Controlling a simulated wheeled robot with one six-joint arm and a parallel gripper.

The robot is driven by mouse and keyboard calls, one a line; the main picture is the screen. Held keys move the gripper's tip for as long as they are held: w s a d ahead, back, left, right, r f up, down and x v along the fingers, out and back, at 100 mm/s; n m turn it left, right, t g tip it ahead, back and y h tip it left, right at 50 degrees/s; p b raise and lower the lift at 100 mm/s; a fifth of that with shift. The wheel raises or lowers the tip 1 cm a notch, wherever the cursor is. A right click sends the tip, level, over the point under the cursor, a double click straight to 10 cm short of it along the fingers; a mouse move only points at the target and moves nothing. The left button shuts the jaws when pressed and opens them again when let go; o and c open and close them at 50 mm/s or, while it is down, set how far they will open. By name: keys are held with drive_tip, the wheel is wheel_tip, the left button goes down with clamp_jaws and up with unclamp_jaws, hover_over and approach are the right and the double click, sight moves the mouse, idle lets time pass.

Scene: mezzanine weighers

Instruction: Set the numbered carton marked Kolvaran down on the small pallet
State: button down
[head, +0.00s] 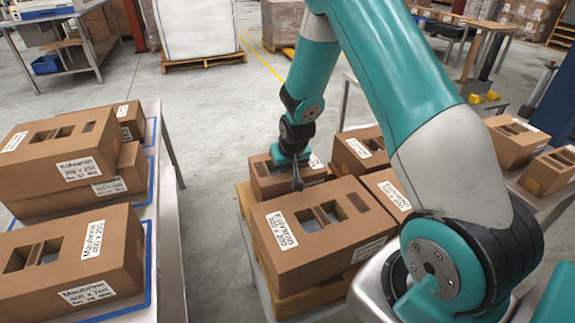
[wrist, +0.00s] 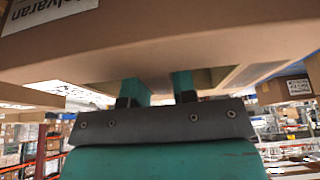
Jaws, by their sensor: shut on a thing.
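A brown carton with two top openings and a white Kolvaran label (head: 352,252) is in the middle of the head view. The exact grip is hard to see. In the wrist view, the fingers (wrist: 162,88) reach up to a large brown carton (wrist: 150,45) whose label ends in "olvaran". A light wooden surface (head: 246,203), seemingly the small pallet, shows under the middle cartons and is mostly hidden. I cannot tell whether the held carton touches it.
More cartons (head: 358,150) stand close on the right, partly behind my arm. Floor (head: 205,120) is clear between the tables.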

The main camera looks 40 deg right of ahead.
drive_tip(key=shift+f, duration=0.2)
idle(0.3)
drive_tip(key=c, duration=0.8)
unclamp_jaws()
drive_tip(key=shift+c, duration=0.2)
drive_tip(key=p+v, duration=0.2)
drive_tip(key=v, duration=1.5)
drive_tip(key=s+a+r+n+g+y+p, duration=0.1)
drive_tip(key=s+a+r+n+y+p, duration=0.2)
drive_tip(key=a+r, duration=0.4)
drive_tip(key=s+a+r+n+y+p, duration=0.1)
drive_tip(key=s+a+r+n+p, duration=0.15)
drive_tip(key=s+a+r, duration=0.45)
drive_tip(key=s+a+r+n+g+y+p, duration=0.1)
drive_tip(key=s+a+r+n+g+p, duration=0.1)
drive_tip(key=s+a+r+n+p, duration=0.2)
drive_tip(key=s+a+r, duration=0.3)
drive_tip(key=s+a, duration=0.1)
drive_tip(key=s, duration=0.2)
drive_tip(key=shift+s+g, duration=0.2)
drive_tip(key=shift+g, duration=0.2)
